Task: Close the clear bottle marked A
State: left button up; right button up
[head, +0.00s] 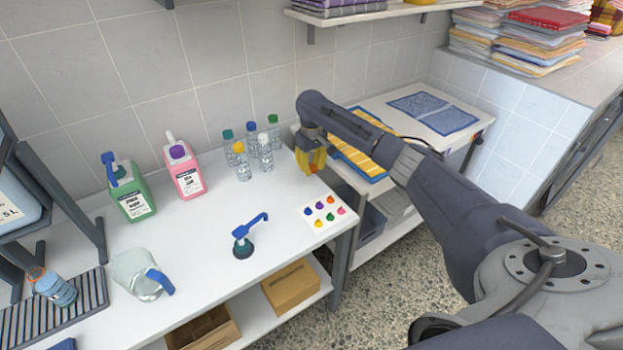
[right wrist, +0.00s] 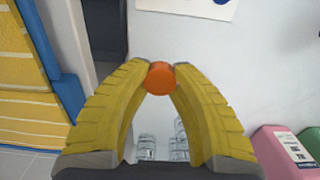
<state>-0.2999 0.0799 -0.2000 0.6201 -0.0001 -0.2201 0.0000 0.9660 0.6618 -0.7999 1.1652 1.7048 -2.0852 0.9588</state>
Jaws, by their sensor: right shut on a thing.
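Several small clear bottles (head: 243,170) stand in a group at the back of the white table, with yellow, white, blue, green and teal tops. I cannot read a letter A on any of them. In the right wrist view, clear bottles (right wrist: 180,148) show partly between my fingers. My right gripper (head: 311,160) is just right of the group, yellow fingers pointing down. In the right wrist view its fingertips (right wrist: 160,78) are shut on a round orange cap (right wrist: 160,77). The cap is hidden in the head view. My left gripper is out of view.
A white card with coloured spots (head: 318,222) lies at the table's right end. A blue pump (head: 245,235) stands mid-table. Green (head: 136,198) and pink (head: 186,178) jugs stand at the back, a clear pitcher (head: 135,268) in front. The shelf unit is beyond the right edge.

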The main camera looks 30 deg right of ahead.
aim_at(312, 167)
notch_tip(312, 167, up, 12)
dwell(0.4)
